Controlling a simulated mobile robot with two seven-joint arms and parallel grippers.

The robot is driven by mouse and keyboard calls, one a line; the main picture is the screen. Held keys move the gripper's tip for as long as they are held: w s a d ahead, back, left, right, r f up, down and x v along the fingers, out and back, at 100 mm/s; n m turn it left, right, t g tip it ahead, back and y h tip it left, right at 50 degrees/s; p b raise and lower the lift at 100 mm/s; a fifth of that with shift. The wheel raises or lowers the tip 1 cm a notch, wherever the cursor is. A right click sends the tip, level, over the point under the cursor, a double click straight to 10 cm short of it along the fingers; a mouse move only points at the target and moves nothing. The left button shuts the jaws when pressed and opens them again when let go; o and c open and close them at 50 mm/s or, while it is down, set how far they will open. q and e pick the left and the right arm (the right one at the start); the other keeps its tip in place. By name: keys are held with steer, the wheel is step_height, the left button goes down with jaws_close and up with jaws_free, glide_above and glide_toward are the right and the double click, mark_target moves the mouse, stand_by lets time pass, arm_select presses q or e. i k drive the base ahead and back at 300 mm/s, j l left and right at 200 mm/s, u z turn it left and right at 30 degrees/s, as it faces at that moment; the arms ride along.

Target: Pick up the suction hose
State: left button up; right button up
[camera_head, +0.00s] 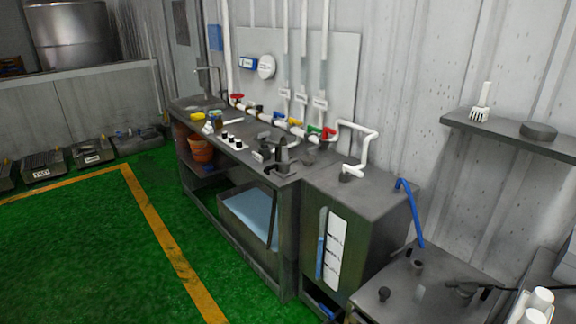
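A blue hose (410,212) stands bent at the right end of the grey tank (370,200). Its upper end is at the tank's top edge and its lower end hangs above the low dark table (395,290). A dark hose-like piece (468,287) lies on the right of that table. A thin dark tube (272,222) hangs down the front of the workbench. I cannot tell for sure which of these is the suction hose. Neither of my grippers is in view.
The workbench (225,150) along the wall carries valves, pipes and small items. A wall shelf (500,128) holds a white brush (481,108). White cylinders (540,299) stand at the bottom right. Trays (45,165) line the left wall. The green floor (100,250) is clear.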

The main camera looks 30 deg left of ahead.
mark_target(286, 161)
steer(key=i+j+z, duration=0.1)
steer(key=j, duration=0.3)
steer(key=i+j+z, duration=0.15)
steer(key=i+j, duration=0.15)
steer(key=j, duration=0.15)
steer(key=i+j+z, duration=0.1)
steer(key=j, duration=0.35)
steer(key=i+j+z, duration=0.15)
steer(key=j, duration=0.35)
steer(key=i+j+z, duration=0.1)
steer(key=j, duration=0.35)
steer(key=i+j+z, duration=0.15)
steer(key=j, duration=0.4)
steer(key=i+j+z, duration=0.1)
steer(key=j, duration=0.4)
steer(key=i, duration=0.05)
